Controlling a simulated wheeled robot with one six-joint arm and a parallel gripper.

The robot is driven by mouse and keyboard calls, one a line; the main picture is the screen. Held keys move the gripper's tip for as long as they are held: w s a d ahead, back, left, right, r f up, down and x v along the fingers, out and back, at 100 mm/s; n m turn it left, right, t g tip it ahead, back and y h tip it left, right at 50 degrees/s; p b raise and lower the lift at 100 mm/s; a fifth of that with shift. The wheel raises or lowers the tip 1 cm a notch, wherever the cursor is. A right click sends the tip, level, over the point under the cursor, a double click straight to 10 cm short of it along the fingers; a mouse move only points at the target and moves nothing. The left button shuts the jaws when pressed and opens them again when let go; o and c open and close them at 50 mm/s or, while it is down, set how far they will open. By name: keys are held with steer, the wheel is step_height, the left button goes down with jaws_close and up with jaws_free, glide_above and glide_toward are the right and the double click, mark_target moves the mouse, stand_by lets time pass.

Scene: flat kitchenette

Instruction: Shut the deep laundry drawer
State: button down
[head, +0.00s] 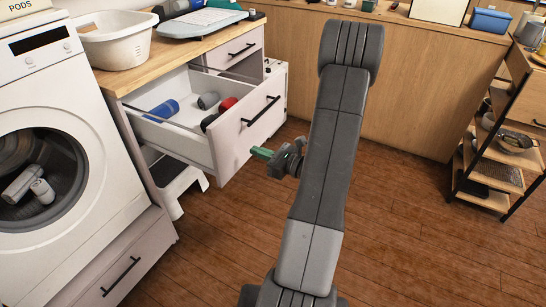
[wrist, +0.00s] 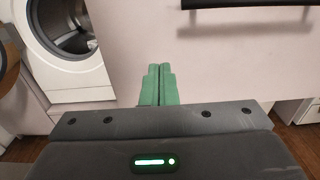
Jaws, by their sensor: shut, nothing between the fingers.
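The deep laundry drawer (head: 236,134) is pulled out from under the wooden counter, with a pale front and a black bar handle (head: 261,110). Several bottles or rolls, blue, dark and red, lie inside it. My gripper (head: 262,153) is shut and empty, its green fingertips close to the lower part of the drawer front. In the wrist view the green fingers (wrist: 158,84) point at the pale drawer front (wrist: 140,40), below the handle (wrist: 246,4). I cannot tell whether they touch it.
A washing machine (head: 55,140) stands left of the drawer, above another closed drawer (head: 125,270). A white step stool (head: 178,180) sits under the open drawer. A basin (head: 115,42) is on the counter. A shelf rack (head: 500,150) stands at right; the wooden floor (head: 400,220) between is clear.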

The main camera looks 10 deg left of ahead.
mark_target(234, 143)
steer(key=x, duration=0.6)
steer(key=shift+a, duration=0.1)
